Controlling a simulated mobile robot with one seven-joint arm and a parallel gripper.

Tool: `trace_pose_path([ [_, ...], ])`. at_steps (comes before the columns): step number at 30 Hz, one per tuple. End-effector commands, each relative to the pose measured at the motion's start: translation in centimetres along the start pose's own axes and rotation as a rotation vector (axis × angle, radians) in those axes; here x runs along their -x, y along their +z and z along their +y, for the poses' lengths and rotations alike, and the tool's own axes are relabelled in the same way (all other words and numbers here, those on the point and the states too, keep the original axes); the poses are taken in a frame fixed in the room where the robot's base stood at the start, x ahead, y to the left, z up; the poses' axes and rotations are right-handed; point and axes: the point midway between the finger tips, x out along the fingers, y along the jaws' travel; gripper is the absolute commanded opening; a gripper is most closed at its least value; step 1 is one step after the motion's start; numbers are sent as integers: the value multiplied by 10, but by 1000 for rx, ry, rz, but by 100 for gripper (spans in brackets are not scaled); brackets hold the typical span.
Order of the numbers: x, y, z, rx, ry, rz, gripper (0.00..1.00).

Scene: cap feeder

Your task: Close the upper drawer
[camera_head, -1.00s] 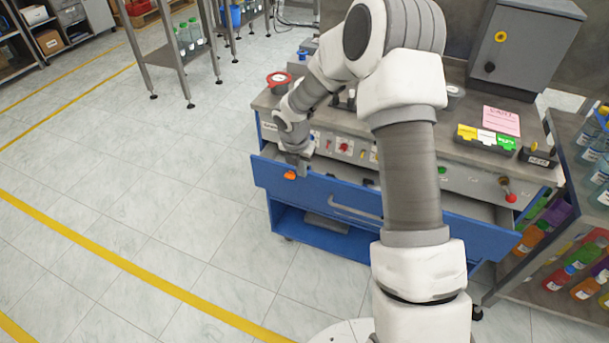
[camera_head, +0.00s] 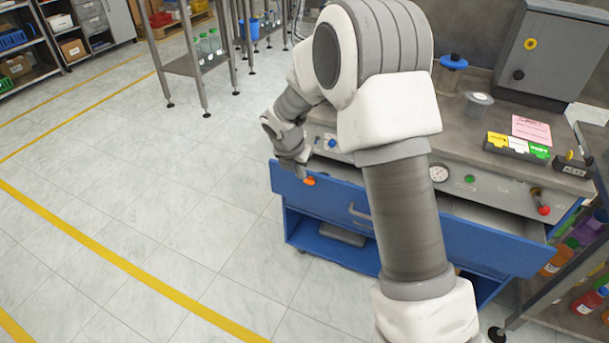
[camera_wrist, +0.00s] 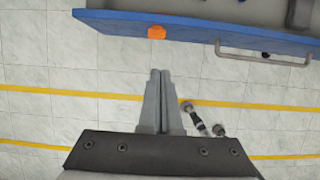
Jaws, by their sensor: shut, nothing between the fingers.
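The upper drawer (camera_head: 462,238) has a blue front and stands pulled out of the workbench, with part of its grey inside showing. Its bar handle (camera_wrist: 265,53) crosses the front, and my arm partly hides it in the head view. An orange piece (camera_head: 309,181) sits near the left end of the drawer front; it also shows in the wrist view (camera_wrist: 157,32). My gripper (camera_wrist: 160,72) is shut and empty. In the wrist view its tips lie outside the drawer front, nearly in line with the orange piece, with floor showing between.
Under the drawer is an open blue shelf with a grey object (camera_head: 343,234). A side rack with bottles (camera_head: 588,300) stands close at the right. A control panel with a red-tipped lever (camera_head: 541,204) is above the drawer. The floor to the left is clear.

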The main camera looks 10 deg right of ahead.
Motion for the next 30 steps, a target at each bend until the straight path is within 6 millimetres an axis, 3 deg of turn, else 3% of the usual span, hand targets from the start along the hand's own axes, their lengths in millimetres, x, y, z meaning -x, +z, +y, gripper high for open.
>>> trace_pose_path([
  [6, -51, -2, 0, 1, -2, 2, 0],
  [12, -89, 3, 0, -2, 0, 0, 0],
  [15, -91, 19, 0, -3, 1, -2, 0],
  [21, -96, 34, 0, -1, 1, 0, 0],
  [30, -97, 37, 0, 1, 0, 1, 0],
])
